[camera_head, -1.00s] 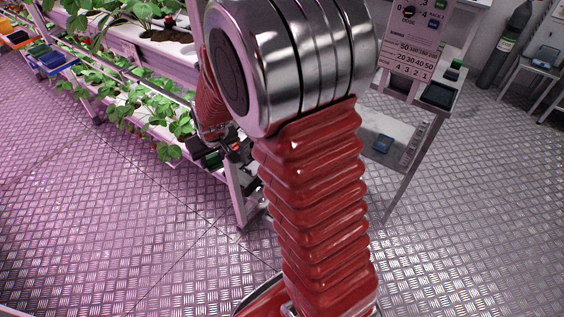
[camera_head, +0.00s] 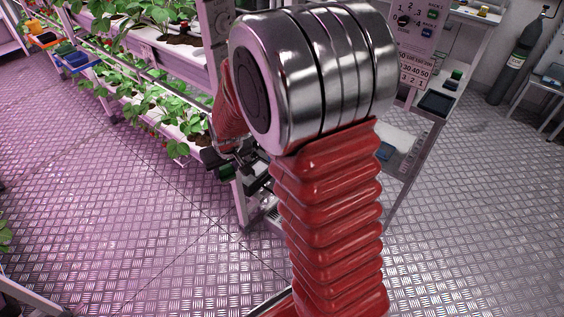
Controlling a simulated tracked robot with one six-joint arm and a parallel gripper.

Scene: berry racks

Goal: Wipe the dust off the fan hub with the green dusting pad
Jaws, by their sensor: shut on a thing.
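My gripper (camera_head: 231,168) shows only in part behind my red-sleeved arm, low in front of the end of the berry rack. It is shut on a dark green block that looks like the green dusting pad (camera_head: 226,173). The pad hangs at the fingers, above the floor and beside the rack's end post. The fan hub cannot be made out. My arm's large metal joint covers the middle of the view and may hide it.
Berry racks (camera_head: 150,62) with strawberry plants run along the left. Coloured bins (camera_head: 78,63) hang at their far end. A control panel (camera_head: 415,45) and a small table (camera_head: 436,103) stand right of my arm. A dark gas bottle (camera_head: 522,60) stands farther right. The front floor is mostly clear.

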